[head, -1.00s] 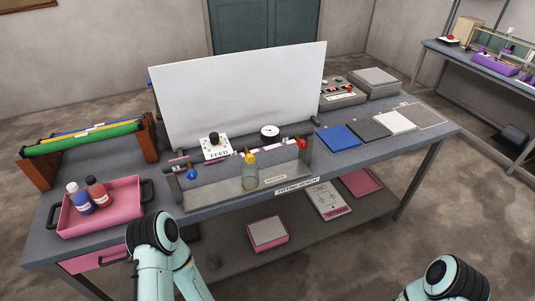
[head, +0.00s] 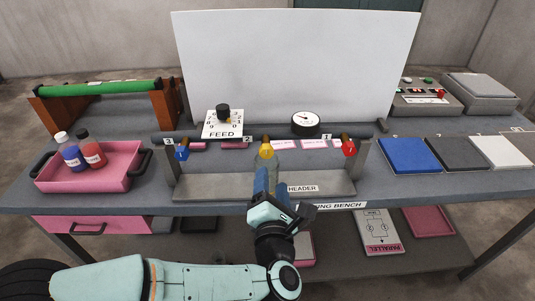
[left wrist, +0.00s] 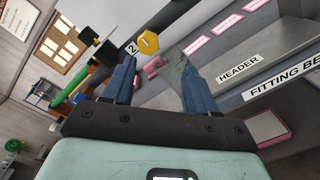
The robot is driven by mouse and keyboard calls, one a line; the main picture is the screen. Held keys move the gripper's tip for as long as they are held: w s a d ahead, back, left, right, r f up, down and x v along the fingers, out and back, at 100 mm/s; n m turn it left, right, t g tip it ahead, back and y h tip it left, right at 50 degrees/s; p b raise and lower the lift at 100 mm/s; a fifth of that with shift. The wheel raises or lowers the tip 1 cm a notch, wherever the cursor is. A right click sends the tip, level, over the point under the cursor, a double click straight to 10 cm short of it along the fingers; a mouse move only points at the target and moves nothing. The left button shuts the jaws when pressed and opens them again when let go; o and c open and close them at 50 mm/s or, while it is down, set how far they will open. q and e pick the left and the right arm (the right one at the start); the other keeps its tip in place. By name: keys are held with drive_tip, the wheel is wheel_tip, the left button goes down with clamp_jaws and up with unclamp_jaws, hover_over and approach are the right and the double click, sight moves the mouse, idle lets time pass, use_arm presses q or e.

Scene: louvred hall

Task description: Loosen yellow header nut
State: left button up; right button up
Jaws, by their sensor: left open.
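The yellow header nut (head: 267,151) sits on the header pipe (head: 225,138), between a blue nut (head: 181,153) on the left and a red nut (head: 348,148) on the right. My left gripper (head: 266,178) is just below the yellow nut in the head view, its blue fingers pointing at it. In the left wrist view the yellow nut (left wrist: 149,43) lies beyond the open fingertips (left wrist: 157,65), with nothing between them. I cannot tell the exact gap. My right gripper is not in view.
A pink tray (head: 85,178) with two bottles is at left. Coloured mats (head: 408,155) lie at right. A grey trough (head: 215,188) runs below the nuts.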

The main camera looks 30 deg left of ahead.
sight(267, 154)
use_arm(q)
drive_tip(key=shift+n+y, duration=0.4)
drive_tip(key=shift+n, duration=0.2)
drive_tip(key=p+x, duration=0.1)
drive_tip(key=x, duration=0.1)
drive_tip(key=r+p+x, duration=0.1)
drive_tip(key=x, duration=0.2)
drive_tip(key=p+x, duration=0.1)
drive_tip(key=x, duration=0.1)
drive_tip(key=shift+a+r, duration=0.2)
drive_tip(key=shift+a, duration=0.3)
drive_tip(key=shift+w+f, duration=0.15)
drive_tip(key=shift+w, duration=0.05)
drive_tip(key=shift+b+x, duration=0.4)
drive_tip(key=shift+x, duration=0.4)
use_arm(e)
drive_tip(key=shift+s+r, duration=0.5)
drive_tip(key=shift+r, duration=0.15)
use_arm(q)
clamp_jaws()
